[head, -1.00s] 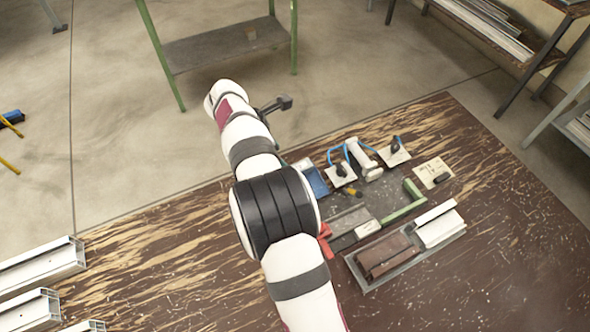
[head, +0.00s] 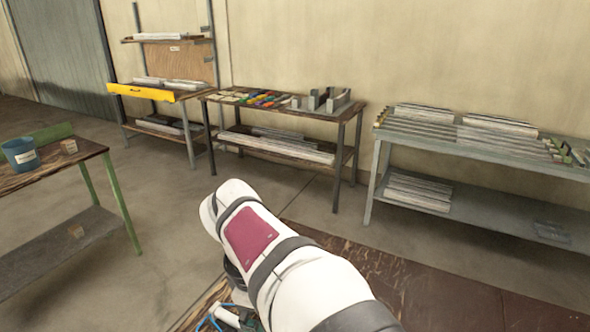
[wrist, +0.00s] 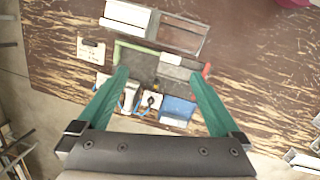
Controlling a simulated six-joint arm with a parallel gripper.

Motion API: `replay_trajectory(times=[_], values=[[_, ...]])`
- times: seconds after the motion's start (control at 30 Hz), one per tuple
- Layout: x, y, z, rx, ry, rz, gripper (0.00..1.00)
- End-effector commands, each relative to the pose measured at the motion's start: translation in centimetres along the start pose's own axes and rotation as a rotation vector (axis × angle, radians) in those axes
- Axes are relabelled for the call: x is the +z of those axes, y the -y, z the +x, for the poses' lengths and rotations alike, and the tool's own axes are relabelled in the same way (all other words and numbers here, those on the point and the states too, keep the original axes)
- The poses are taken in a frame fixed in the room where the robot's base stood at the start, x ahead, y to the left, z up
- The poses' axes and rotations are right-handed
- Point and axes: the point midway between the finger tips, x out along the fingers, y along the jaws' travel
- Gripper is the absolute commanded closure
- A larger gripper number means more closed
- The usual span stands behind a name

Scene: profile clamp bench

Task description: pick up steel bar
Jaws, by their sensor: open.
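In the wrist view my gripper (wrist: 159,74) is open and empty, its two green fingers spread above the bench. I cannot tell for certain which piece is the steel bar. A clamp with a green bar (wrist: 136,49) and a red end (wrist: 207,71) lies between the tray and my fingers. In the head view my arm hides the gripper, and the tray is out of view.
A pale card (wrist: 91,50), a blue box (wrist: 178,110) and a blue-handled tool (wrist: 132,98) lie near the fingers. Bare worn bench top (wrist: 262,80) is to the right. In the head view, racks stand along the wall and a green-legged table (head: 60,160) stands at left.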

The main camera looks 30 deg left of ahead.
Motion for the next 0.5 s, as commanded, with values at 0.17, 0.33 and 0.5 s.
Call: replay_trajectory(times=[0.17, 0.33, 0.5], values=[[17.4, 6.0, 0.6, -0.178, -0.042, 1.067, 0.00], [22.8, 15.6, 3.3, -0.329, -0.052, 1.936, 0.00], [23.0, 18.5, 4.6, -0.387, -0.049, 2.222, 0.22]])
